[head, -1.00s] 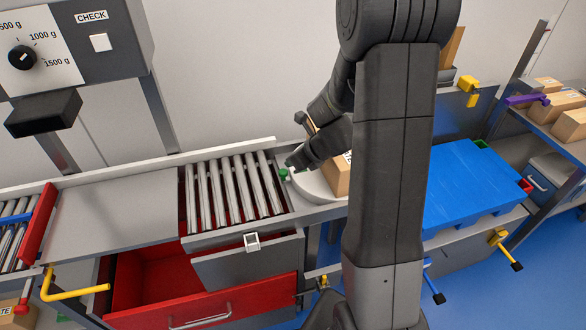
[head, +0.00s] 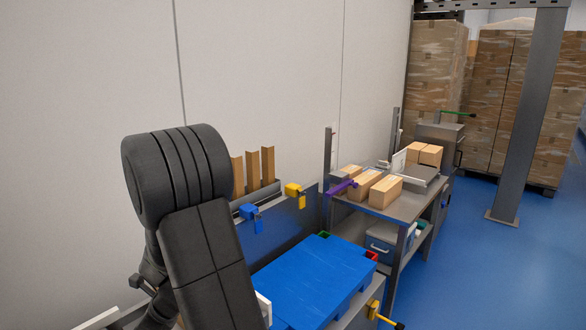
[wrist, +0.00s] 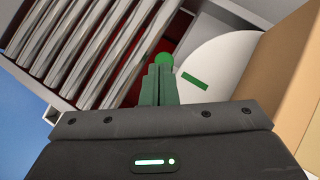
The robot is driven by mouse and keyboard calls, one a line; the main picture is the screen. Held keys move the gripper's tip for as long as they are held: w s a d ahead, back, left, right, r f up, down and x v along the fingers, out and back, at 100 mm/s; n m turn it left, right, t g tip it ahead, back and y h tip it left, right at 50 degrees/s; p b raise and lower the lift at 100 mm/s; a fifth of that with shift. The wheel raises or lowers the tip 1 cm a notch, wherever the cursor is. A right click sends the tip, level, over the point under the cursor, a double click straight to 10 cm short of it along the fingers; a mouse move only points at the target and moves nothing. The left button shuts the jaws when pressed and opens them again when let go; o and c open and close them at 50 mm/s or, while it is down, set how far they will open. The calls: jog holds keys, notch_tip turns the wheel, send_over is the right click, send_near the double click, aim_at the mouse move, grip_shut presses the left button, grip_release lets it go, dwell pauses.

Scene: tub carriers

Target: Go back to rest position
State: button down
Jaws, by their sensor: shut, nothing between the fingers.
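My gripper (wrist: 158,84) shows in the wrist view, its two green-grey fingers pressed together with nothing between them. It is above the edge between the roller conveyor (wrist: 95,45) and a round white plate (wrist: 215,62). A cardboard box (wrist: 292,75) stands close on the right of the gripper. In the head view my dark arm fills the lower left, and the gripper itself is hidden or out of the picture.
A blue slab (head: 300,282) lies right of my arm. Beyond it a bench (head: 408,207) holds several cardboard boxes (head: 385,191). Blue and yellow clamps (head: 294,190) line a grey panel. A grey post (head: 520,130) stands at the right. The blue floor (head: 480,265) there is clear.

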notch_tip(320, 180, down, 6)
jog(key=shift+f+b, duration=0.15)
jog(key=shift+b, duration=0.65)
jog(key=shift+s+d, duration=0.1)
jog(key=shift+d, duration=0.05)
